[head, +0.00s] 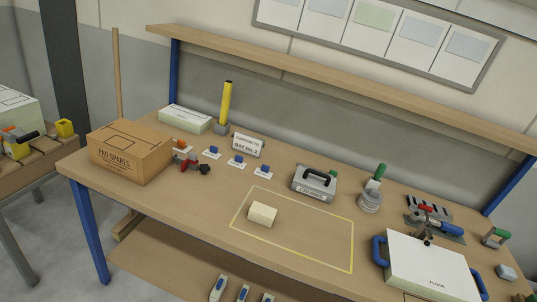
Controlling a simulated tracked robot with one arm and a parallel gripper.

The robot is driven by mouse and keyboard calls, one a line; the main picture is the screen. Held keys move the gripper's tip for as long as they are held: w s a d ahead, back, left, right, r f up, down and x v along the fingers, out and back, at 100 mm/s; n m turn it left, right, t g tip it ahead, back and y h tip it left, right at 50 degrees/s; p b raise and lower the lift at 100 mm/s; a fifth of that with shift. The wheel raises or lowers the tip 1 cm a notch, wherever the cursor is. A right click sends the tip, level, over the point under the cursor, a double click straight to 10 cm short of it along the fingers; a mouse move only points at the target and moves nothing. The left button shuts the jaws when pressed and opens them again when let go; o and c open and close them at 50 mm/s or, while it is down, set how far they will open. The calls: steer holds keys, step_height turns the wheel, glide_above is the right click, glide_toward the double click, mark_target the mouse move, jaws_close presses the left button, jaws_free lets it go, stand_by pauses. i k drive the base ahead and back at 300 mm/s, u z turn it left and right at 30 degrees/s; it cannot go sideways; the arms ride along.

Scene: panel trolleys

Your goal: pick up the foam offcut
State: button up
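A small cream block (262,214), which looks like the foam offcut, lies on the wooden workbench (200,215). It is inside a yellow outlined rectangle (320,236), towards its left end. Nothing touches or covers the block, and the bench around it is bare. My gripper does not show in the head view, so I cannot see whether it is open or shut.
A cardboard box (130,155) stands at the bench's left end. A grey case with a black handle (314,184) stands behind the outline. A white panel with blue handles (432,268) lies at the right. A shelf (330,83) runs above the back.

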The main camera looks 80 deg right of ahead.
mark_target(263, 214)
steer(key=z, duration=0.5)
steer(key=i, duration=0.85)
steer(key=z, duration=0.8)
steer(key=k, duration=0.7)
steer(key=z, duration=0.2)
steer(key=i, duration=0.8)
steer(key=u, duration=0.1)
